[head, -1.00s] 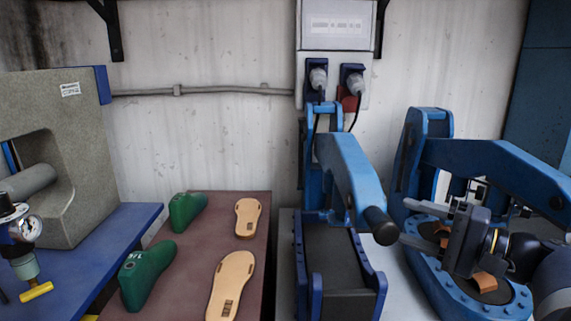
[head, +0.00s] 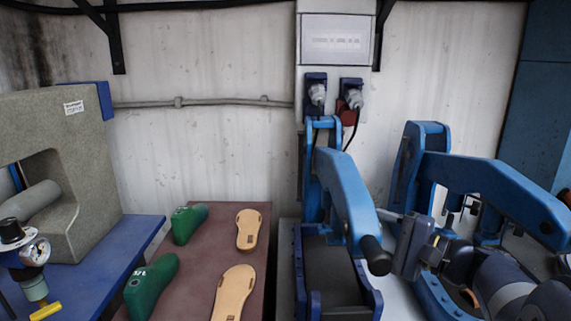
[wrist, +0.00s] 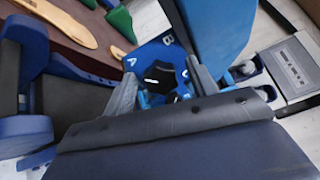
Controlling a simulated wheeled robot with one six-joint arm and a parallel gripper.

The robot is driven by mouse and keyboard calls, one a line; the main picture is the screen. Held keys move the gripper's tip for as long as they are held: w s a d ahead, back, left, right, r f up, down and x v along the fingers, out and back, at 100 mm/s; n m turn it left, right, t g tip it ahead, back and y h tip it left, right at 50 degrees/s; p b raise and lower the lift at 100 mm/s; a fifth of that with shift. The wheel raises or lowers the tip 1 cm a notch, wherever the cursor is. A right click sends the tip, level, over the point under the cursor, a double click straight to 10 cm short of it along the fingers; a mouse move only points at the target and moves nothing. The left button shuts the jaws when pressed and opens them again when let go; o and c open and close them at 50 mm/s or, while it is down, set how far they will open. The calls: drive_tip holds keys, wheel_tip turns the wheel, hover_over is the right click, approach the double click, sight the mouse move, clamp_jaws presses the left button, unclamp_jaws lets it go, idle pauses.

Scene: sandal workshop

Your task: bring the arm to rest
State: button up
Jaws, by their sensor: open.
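My gripper (head: 384,236) is at the right of the head view, in front of the two blue presses. My arm comes in from the lower right and covers part of the right press (head: 492,190). A bit of brown material (head: 470,297) shows on that press, mostly hidden.
Two green lasts (head: 150,285) and two tan soles (head: 234,290) lie on a brown board (head: 195,262) at left centre.

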drive_tip(key=m+p, duration=0.5)
drive_tip(key=p, duration=0.2)
drive_tip(key=m+p, duration=0.5)
drive_tip(key=p, duration=0.3)
drive_tip(key=m+p, duration=0.5)
drive_tip(key=p, duration=0.2)
drive_tip(key=shift+w+d+r+p, duration=0.15)
drive_tip(key=shift+r+p, duration=0.1)
drive_tip(key=shift+p, duration=0.05)
drive_tip(key=shift+f, duration=0.1)
drive_tip(key=shift+f, duration=0.1)
